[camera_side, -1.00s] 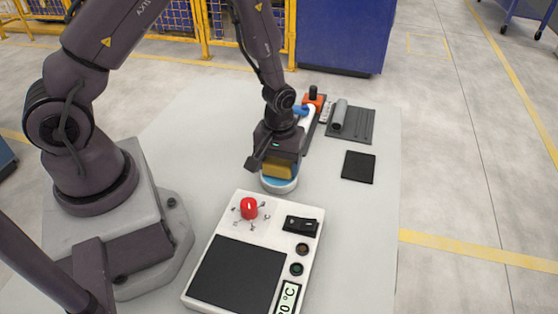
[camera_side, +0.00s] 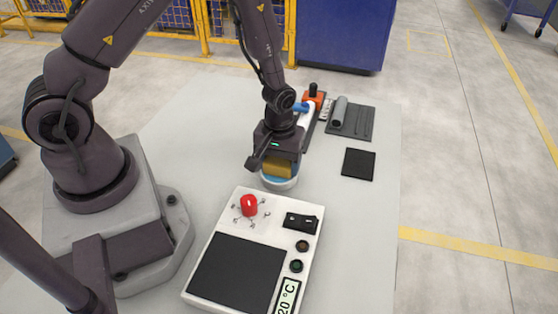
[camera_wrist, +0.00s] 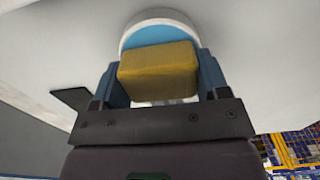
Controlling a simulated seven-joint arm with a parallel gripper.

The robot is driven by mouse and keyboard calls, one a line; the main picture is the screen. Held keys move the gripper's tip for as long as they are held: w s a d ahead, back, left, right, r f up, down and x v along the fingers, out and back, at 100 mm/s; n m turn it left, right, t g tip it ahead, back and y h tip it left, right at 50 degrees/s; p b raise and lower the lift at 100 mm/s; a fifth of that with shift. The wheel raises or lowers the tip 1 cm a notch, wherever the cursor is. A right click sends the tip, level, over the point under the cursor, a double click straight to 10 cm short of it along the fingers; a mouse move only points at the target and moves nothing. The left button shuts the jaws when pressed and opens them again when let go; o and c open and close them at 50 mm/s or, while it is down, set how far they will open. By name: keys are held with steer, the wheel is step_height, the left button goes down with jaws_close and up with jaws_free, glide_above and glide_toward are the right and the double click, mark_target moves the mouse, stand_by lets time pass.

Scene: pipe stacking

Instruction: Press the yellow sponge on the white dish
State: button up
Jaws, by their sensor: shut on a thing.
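The yellow sponge (camera_side: 277,167) is a small block held between the fingers of my gripper (camera_side: 279,164). In the wrist view the sponge (camera_wrist: 158,72) sits between the two blue-grey fingers of my gripper (camera_wrist: 158,78). The round white dish (camera_side: 280,184), with a blue inside, lies on the table directly under the sponge. In the wrist view the dish (camera_wrist: 158,20) shows behind the sponge. The sponge is at or just over the dish's inside; I cannot tell whether they touch.
A white panel (camera_side: 211,290) with a red knob (camera_side: 249,205), switches and a dark screen stands in front of the dish. A black square pad (camera_side: 358,164) lies to the right. A grey mat with a roll (camera_side: 352,122) and orange and blue parts (camera_side: 314,102) are behind.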

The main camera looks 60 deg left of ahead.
stand_by(0.6)
steer(key=shift+r, duration=3.5)
